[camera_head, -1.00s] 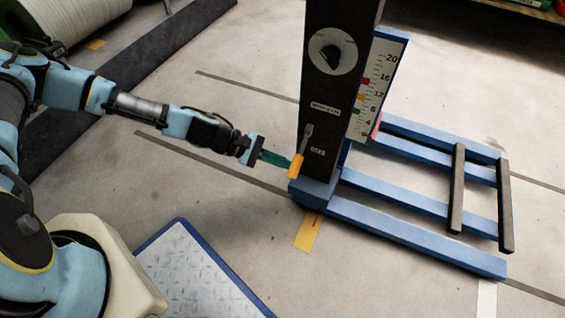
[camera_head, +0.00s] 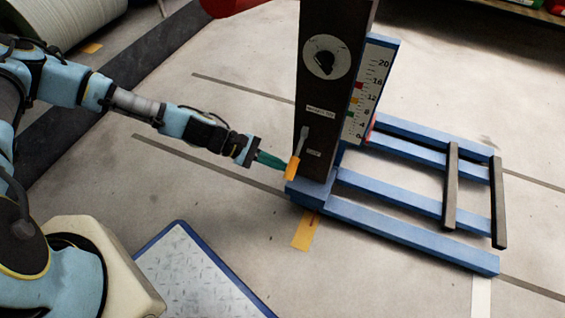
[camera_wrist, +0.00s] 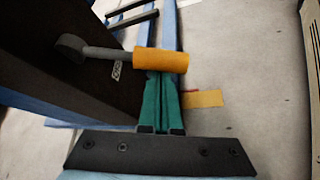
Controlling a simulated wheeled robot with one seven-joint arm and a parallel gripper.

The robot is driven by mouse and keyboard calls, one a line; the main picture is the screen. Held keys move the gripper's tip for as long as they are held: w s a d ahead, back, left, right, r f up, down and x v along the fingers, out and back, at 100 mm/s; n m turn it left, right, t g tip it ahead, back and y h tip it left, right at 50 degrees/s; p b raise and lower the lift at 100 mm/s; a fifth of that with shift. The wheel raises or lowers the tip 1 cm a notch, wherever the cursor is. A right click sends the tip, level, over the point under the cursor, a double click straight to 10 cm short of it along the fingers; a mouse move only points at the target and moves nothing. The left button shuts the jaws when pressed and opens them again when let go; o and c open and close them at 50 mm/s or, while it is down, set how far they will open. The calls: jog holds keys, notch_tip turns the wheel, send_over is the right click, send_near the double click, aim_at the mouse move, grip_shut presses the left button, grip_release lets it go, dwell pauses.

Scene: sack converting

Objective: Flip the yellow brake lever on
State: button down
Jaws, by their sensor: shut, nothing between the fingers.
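The brake lever has a yellow-orange grip (camera_head: 292,169) on a grey arm that pivots on the dark post (camera_head: 319,95). In the head view the lever hangs down from its pivot, slightly tilted, with the grip at the lower end. My gripper (camera_head: 284,164) is shut, its green fingers together and empty, with the tips at the grip. In the wrist view the yellow grip (camera_wrist: 161,61) lies across the tips of the green fingers (camera_wrist: 160,80). The tips look to be touching it or very close; I cannot tell which. A small label sits beside the lever.
The post stands on a blue frame (camera_head: 410,234) with dark crossbars. A numbered scale (camera_head: 369,92) and a round dial (camera_head: 327,53) are higher up. A blue-edged metal plate (camera_head: 190,275) lies on the floor at front. Floor left of the post is open.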

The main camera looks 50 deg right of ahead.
jog(key=shift+r, duration=0.2)
jog(key=r+p, duration=0.1)
jog(key=r+n+y+p, duration=0.1)
jog(key=p, duration=0.1)
jog(key=a+p, duration=0.1)
jog(key=p, duration=0.1)
jog(key=shift+s+r+n+y, duration=0.25)
jog(key=shift+r+n+y, duration=0.05)
jog(key=shift+r+y, duration=0.1)
notch_tip(320, 180, up, 6)
jog(key=n+g+y+p, duration=0.2)
jog(key=n+y+p, duration=0.2)
jog(key=p, duration=0.1)
send_over(289, 167)
jog(key=w+a, duration=0.1)
jog(key=w, duration=0.1)
jog(key=shift+d+r+p, duration=0.2)
jog(key=shift+r+p, duration=0.15)
jog(key=shift+p, duration=0.05)
